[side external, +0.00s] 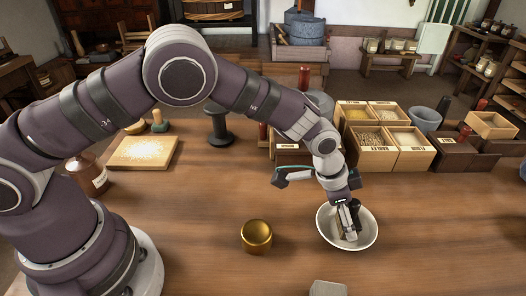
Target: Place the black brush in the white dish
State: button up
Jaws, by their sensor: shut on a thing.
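The white dish (325,233) is a wide, shallow bowl on the wooden table, right of the middle in the side external view. My gripper (347,229) points down inside the dish's outline, with its fingertips low over the dish's inside. It is shut on a dark, narrow thing that looks like the black brush (356,209). The brush is mostly hidden by the fingers. I cannot tell whether it touches the dish's bottom.
A brass cup (256,235) stands left of the dish. Wooden boxes of grain (409,139) stand behind it. A board with pale flour (143,152) lies at the left. A grey block (327,288) is at the front edge. The table right of the dish is clear.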

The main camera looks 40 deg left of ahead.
jog(key=o, duration=1.1)
jog(key=shift+f, duration=0.1)
jog(key=s+a+r+n, duration=0.1)
jog(key=s+a+r, duration=0.2)
jog(key=a+r, duration=0.35)
jog(key=s+a+r+n, duration=0.2)
jog(key=s+a+r, duration=0.1)
jog(key=r, duration=0.7)
jog(key=s+a+r+n+y, duration=0.1)
jog(key=s+a+n, duration=0.1)
jog(key=s+a, duration=0.1)
jog(key=s+a+r+n+t+y, duration=0.1)
jog(key=s+a+n, duration=0.1)
jog(key=s+a, duration=0.2)
jog(key=s+a+n+t+y, duration=0.1)
jog(key=s+a+n, duration=0.1)
jog(key=s, duration=0.3)
jog(key=shift+s+a+r, duration=0.1)
jog(key=shift+a+r, duration=0.3)
jog(key=shift+a, duration=0.25)
